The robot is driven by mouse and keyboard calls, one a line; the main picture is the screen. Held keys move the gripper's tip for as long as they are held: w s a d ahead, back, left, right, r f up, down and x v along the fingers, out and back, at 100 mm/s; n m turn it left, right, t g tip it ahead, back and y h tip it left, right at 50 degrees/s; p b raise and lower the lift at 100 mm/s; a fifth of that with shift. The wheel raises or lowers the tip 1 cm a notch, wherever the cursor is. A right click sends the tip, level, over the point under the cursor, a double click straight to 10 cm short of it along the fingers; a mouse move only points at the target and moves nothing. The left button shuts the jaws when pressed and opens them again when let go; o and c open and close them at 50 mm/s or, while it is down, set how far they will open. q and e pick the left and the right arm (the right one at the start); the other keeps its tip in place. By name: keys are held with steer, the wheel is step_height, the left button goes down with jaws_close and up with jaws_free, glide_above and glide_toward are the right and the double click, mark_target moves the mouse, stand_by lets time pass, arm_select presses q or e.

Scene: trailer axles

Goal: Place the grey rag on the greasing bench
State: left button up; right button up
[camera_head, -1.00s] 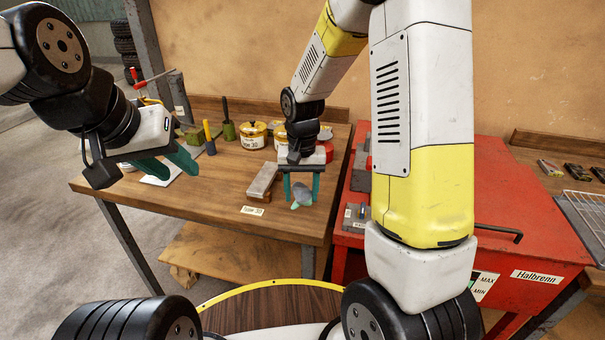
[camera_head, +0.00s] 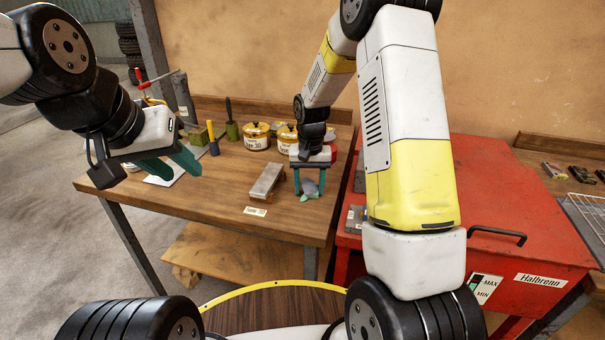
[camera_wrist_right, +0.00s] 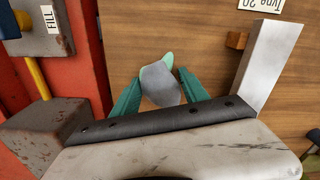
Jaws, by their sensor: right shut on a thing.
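The grey rag (camera_head: 309,188) is a small grey bundle with a pale green bit at its end. It sits between the teal fingers of my right gripper (camera_head: 309,193), over the right part of the wooden bench (camera_head: 210,205). In the right wrist view the rag (camera_wrist_right: 161,84) shows between the two fingertips (camera_wrist_right: 159,90), with the bench's wood grain behind it. I cannot tell whether the rag touches the bench top. My left gripper (camera_head: 170,165) is open and empty above the bench's left part.
A grey block on wood (camera_head: 267,181) lies just left of the rag, behind a small label (camera_head: 255,211). Yellow-lidded tins (camera_head: 256,135) stand at the back. A red cabinet (camera_head: 500,210) is at the right. The bench front between the label and left corner is clear.

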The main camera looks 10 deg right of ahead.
mark_target(309, 185)
steer(key=shift+f, duration=0.1)
steer(key=o, duration=1.3)
step_height(309, 185, up, 12)
steer(key=s+d+r+t+y, duration=0.1)
steer(key=s+d+r+t, duration=0.15)
steer(key=s+r, duration=0.8)
steer(key=s+r+t, duration=0.1)
steer(key=s, duration=0.3)
steer(key=s+r+n+t, duration=0.1)
steer(key=s, duration=0.4)
steer(key=s+r+n+t+y, duration=0.1)
steer(key=s, duration=0.4)
steer(key=shift+s+d+r+t, duration=0.1)
steer(key=shift+s+r+t, duration=0.05)
steer(key=shift+r+t, duration=0.15)
